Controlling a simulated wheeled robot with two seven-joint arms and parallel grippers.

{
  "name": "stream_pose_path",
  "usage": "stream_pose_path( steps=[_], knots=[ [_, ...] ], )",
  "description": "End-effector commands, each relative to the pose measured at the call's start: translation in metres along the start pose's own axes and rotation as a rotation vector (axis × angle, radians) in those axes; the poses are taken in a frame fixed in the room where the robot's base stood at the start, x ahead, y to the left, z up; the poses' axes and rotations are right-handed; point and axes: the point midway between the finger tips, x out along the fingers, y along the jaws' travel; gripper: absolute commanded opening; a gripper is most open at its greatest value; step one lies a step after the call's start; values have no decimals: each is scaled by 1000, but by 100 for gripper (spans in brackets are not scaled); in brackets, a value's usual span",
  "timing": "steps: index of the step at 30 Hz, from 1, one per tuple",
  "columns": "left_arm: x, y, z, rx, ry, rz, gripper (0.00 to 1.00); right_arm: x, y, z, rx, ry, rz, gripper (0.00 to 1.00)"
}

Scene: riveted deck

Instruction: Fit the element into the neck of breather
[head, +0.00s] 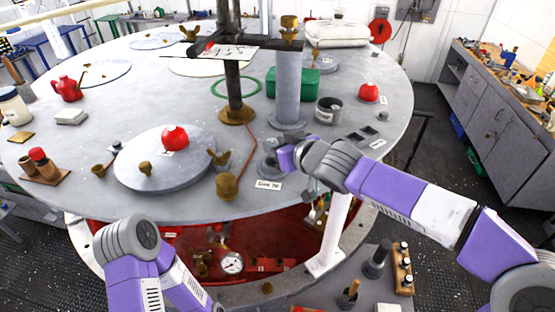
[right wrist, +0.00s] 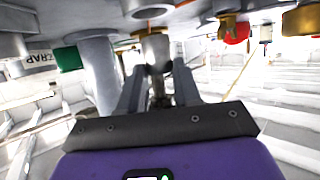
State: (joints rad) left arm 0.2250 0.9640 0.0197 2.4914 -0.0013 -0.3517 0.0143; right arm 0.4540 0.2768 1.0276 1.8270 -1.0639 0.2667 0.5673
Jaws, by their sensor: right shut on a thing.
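My right gripper (head: 286,156) reaches in from the right, low over the front right of the round grey table. It is beside a short grey fitting (head: 268,161), which looks like the breather and stands behind a small white label. In the right wrist view, the two dark fingers of my right gripper (right wrist: 157,76) are shut on a small dark piece (right wrist: 159,89), which seems to be the element. A pale metal cylinder (right wrist: 155,50) shows just beyond the fingertips. I cannot tell whether the held piece touches it. My left arm shows at lower left; its gripper is out of view.
A brass knob (head: 227,187) and brass wing piece (head: 219,157) stand left of the fitting. A grey round plate (head: 140,178) carries a red dome (head: 174,137). Behind are a grey column (head: 287,95), a dark pot (head: 329,110) and a green box (head: 304,84).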

Motion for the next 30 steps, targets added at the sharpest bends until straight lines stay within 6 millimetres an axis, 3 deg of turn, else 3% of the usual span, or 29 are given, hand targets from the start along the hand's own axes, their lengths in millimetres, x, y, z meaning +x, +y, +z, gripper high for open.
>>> stream_pose_path(
  steps=[8,16,17,21,30],
  knots=[
    [20,-8,-1,0,1,0,43,15,0,36,-1,-2,-1,4],
    [20,-7,-1,0,1,0,43,15,0,37,0,0,-1,4],
    [20,-7,-1,0,1,0,43,15,0,37,0,0,-1,36],
    [20,-7,-1,0,1,0,43,15,0,37,0,-1,-1,57],
    [19,-7,-1,0,1,0,43,15,0,36,0,-1,-1,58]
  ],
)
